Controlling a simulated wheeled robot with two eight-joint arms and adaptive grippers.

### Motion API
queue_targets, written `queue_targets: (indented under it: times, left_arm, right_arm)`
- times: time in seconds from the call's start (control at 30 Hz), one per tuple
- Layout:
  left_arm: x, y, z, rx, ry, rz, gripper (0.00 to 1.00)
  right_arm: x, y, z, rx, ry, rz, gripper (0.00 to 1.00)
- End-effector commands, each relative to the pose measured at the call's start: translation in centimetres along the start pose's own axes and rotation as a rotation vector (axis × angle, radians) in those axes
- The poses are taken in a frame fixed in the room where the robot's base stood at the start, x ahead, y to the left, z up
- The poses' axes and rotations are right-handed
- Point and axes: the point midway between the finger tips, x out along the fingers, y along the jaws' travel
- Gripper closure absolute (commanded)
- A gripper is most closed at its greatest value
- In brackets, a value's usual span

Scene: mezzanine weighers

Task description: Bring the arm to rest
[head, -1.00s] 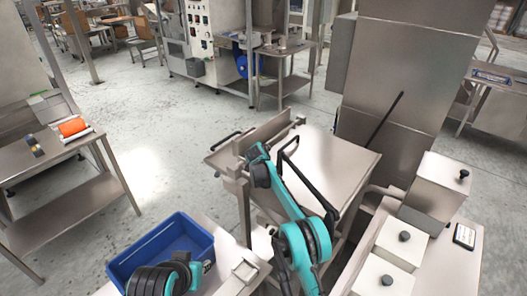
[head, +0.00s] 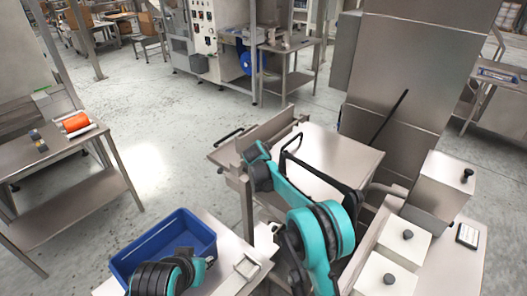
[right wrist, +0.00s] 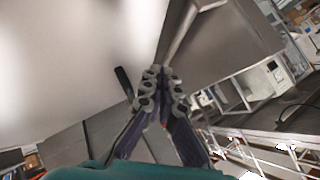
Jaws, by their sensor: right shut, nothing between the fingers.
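My right gripper (right wrist: 160,72) shows in the right wrist view with its two fingers together and nothing between them. A pale, blurred surface fills the upper left behind it, and a grey metal panel lies beyond the fingertips. In the head view my teal right arm reaches over the front of a steel table (head: 335,160), its far dark end near the table's left edge; its fingers cannot be made out there. Part of my left arm shows at the bottom left, in front of a blue bin (head: 135,262).
White lidded containers (head: 402,240) and a taller steel box (head: 443,185) stand at the right. A tall steel cabinet (head: 415,70) rises behind. A bench at the left holds an orange roll (head: 75,123). Open floor (head: 180,120) lies between the benches.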

Motion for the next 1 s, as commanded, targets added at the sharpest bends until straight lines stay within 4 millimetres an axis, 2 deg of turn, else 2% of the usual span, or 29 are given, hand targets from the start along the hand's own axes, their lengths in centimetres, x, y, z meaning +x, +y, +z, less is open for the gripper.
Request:
queue_targets:
  times: [0.1,0.37,0.53,0.67,0.8,1.0]
  left_arm:
    - [0.0,0.0,0.0,0.000,0.000,0.000,0.73]
    - [0.0,0.0,0.0,0.000,0.000,0.000,0.73]
    - [0.8,0.0,0.6,0.000,0.000,0.000,0.73]
    - [2.0,0.0,1.4,0.000,0.000,0.000,0.73]
    - [3.2,0.0,2.3,0.000,0.000,0.000,0.73]
    - [5.0,0.0,3.5,0.000,0.000,0.000,0.73]
  right_arm:
    - [-1.7,-0.1,0.0,0.000,0.000,-0.002,1.00]
    - [-2.9,0.0,-0.1,-0.002,0.001,-0.002,1.00]
    - [-4.7,1.3,-1.8,-0.044,-0.007,0.018,1.00]
    - [-8.0,4.0,-4.2,-0.120,-0.028,0.051,1.00]
    - [-12.2,7.7,-6.4,-0.214,-0.058,0.083,1.00]
    - [-18.3,13.8,-7.9,-0.347,-0.111,0.117,1.00]
